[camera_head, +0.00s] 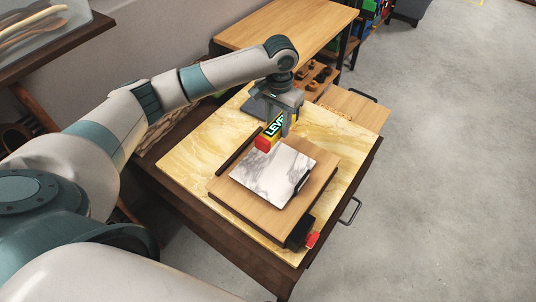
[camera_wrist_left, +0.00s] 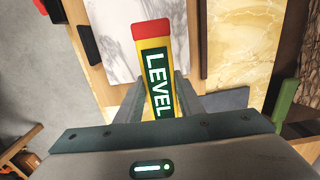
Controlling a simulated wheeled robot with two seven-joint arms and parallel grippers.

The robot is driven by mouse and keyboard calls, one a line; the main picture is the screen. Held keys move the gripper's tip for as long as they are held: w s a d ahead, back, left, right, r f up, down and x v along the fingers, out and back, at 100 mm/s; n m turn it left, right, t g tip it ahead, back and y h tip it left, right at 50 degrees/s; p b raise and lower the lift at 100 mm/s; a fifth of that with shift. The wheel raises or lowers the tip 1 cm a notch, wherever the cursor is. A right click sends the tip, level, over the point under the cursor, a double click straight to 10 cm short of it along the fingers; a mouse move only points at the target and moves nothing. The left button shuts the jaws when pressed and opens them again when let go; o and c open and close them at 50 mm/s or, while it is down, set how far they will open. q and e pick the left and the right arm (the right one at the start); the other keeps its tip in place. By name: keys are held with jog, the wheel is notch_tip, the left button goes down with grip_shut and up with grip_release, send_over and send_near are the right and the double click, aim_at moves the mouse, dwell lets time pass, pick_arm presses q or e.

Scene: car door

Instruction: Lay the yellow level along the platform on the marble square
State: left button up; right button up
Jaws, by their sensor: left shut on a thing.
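The yellow level (camera_head: 275,128) has red ends and a green LEVEL label. My left gripper (camera_head: 284,118) is shut on it and holds it over the back edge of the marble square. It also shows in the left wrist view (camera_wrist_left: 156,75), between the fingers (camera_wrist_left: 158,95), with its red end over the marble. The marble square (camera_head: 272,172) is white with grey veins and lies on the wooden platform (camera_head: 235,197); it also shows in the left wrist view (camera_wrist_left: 112,35). The gripper hides the level's far end. My right gripper is not in view.
The platform stands on a yellow-patterned board (camera_head: 180,165) on a dark table. A dark bar (camera_head: 238,152) lies left of the marble. A black part with a red knob (camera_head: 311,239) is at the platform's front right corner. A wooden bench (camera_head: 290,25) stands behind.

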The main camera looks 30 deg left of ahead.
aim_at(268, 149)
pick_arm(q)
jog(key=s+f, duration=0.1)
jog(key=s, duration=0.1)
jog(key=s+f+p, duration=0.1)
jog(key=s, duration=0.1)
jog(key=s+f+p, duration=0.1)
jog(key=s+f, duration=0.1)
jog(key=shift+s+d, duration=0.15)
jog(key=shift+s, duration=0.2)
notch_tip(268, 149, down, 3)
jog(key=shift+f+p, duration=0.2)
jog(key=shift+p, duration=0.55)
jog(key=shift+f, duration=0.35)
jog(key=o, duration=1.2)
jog(key=shift+c, duration=0.2)
jog(key=shift+r, duration=0.1)
